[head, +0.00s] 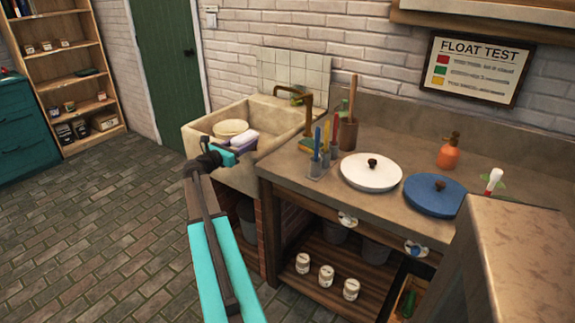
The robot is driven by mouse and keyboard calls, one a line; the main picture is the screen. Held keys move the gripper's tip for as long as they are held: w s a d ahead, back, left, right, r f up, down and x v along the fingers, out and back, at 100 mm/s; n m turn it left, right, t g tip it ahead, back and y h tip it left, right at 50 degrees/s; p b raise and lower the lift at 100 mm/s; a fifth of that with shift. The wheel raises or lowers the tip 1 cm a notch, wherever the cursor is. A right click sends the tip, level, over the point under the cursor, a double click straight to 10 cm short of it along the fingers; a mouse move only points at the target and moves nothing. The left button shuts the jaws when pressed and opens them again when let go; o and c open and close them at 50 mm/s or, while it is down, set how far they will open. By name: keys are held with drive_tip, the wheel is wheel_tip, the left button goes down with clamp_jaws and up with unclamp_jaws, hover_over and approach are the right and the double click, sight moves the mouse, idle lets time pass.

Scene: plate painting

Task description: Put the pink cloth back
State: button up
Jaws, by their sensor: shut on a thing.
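My gripper (232,152), with teal fingers, is at the near side of the stone sink (198,143), over its basin. A white cloth (347,219) and a blue cloth (416,249) hang at the front edge of the counter (290,168).
Cream plates (231,128) lie in the sink, under a brass tap (305,97). The counter holds upright brushes (326,142), a white lid (371,174), a blue lid (434,197) and an orange spray bottle (449,152). A grey-brown block (530,250) stands at the near right. The floor at left is clear.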

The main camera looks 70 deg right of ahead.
drive_tip(key=shift+s+d, duration=0.15)
drive_tip(key=shift+d, duration=0.1)
drive_tip(key=p, duration=0.1)
hover_over(287, 163)
drive_tip(key=w, duration=0.1)
drive_tip(key=shift+w+a+f, duration=0.1)
drive_tip(key=shift+w+f, duration=0.1)
drive_tip(key=shift+f, duration=0.5)
drive_tip(key=shift+s, duration=0.5)
drive_tip(key=shift+s+f, duration=0.2)
drive_tip(key=shift+f, duration=1.6)
